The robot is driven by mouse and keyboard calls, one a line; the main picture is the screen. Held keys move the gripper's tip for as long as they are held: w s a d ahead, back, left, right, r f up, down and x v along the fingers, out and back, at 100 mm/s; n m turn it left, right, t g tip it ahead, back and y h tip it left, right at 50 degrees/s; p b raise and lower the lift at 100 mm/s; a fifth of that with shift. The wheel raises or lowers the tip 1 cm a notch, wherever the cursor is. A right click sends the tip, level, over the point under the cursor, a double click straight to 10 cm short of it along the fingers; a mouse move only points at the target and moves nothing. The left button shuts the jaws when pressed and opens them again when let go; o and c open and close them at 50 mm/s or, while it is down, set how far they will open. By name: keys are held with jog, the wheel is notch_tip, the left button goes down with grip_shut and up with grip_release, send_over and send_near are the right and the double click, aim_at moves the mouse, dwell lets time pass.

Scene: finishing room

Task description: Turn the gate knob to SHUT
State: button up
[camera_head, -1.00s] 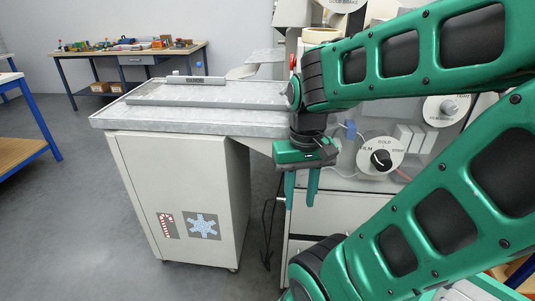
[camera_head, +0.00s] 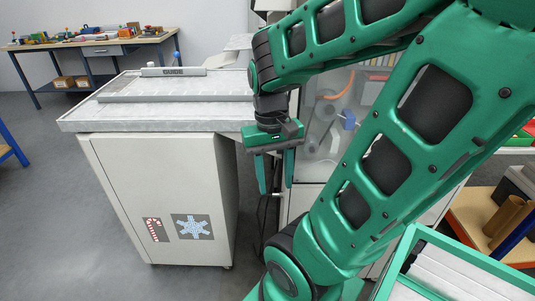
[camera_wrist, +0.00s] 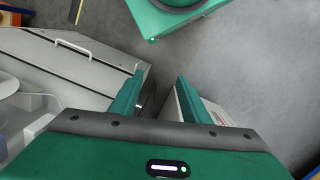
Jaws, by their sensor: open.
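No knob that I can read as the gate knob shows now; in the head view my arm covers the part of the machine where the dials stood. The machine (camera_head: 321,132) has a clear front and stands behind my arm, with a blue part (camera_head: 348,120) inside or on it. My gripper (camera_head: 275,186) points down in front of the machine's left side, its two green fingers apart and nothing between them. In the wrist view my gripper (camera_wrist: 160,78) is also open and empty over the floor, beside a grey drawer front with a handle (camera_wrist: 73,48).
A pale worktable (camera_head: 90,125) with a GUIDE bar (camera_head: 173,72) stands left of the machine, on a white cabinet (camera_head: 110,180). A workbench (camera_head: 60,44) with coloured items is at the back left. Wooden shelving (camera_head: 470,215) is at the right.

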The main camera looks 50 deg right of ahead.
jog(key=w+d+f+m+g+h, duration=0.3)
jog(key=w+d+f+g+h, duration=0.45)
jog(key=f, duration=0.35)
jog(key=w+a+r+m+h, duration=0.2)
jog(key=w+h, duration=0.8)
jog(key=h, duration=0.1)
jog(key=x, duration=1)
jog(key=shift+d+r, duration=0.25)
jog(key=shift+s+g, duration=0.15)
jog(key=shift+g, duration=0.1)
jog(key=c, duration=1)
